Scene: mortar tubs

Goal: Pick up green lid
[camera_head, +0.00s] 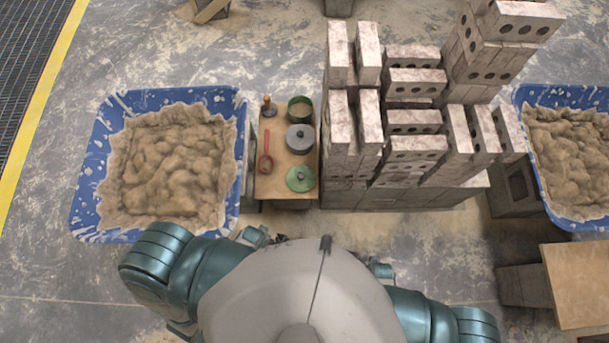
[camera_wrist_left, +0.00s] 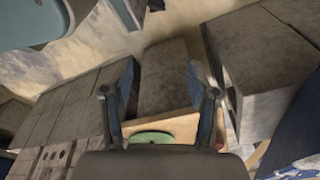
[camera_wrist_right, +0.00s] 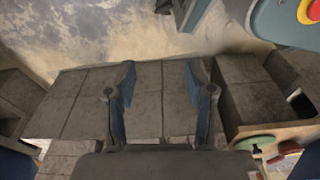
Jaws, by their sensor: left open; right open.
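The green lid (camera_head: 300,179) is a round disc with a small dark knob. It lies at the near right end of a small wooden board (camera_head: 273,190). The lid's edge shows low in the left wrist view (camera_wrist_left: 151,138) and at lower right in the right wrist view (camera_wrist_right: 254,142). My left gripper (camera_wrist_left: 160,78) is open and empty, with its fingers spread; the lid appears beyond and between them, apart from them. My right gripper (camera_wrist_right: 161,78) is open and empty in front of grey blocks, with the lid off to its right. My head hides most of both hands in the head view.
A blue mortar tub (camera_head: 87,190) stands left. Stacked bricks (camera_head: 400,195) rise right. Another tub (camera_head: 520,95) stands far right.

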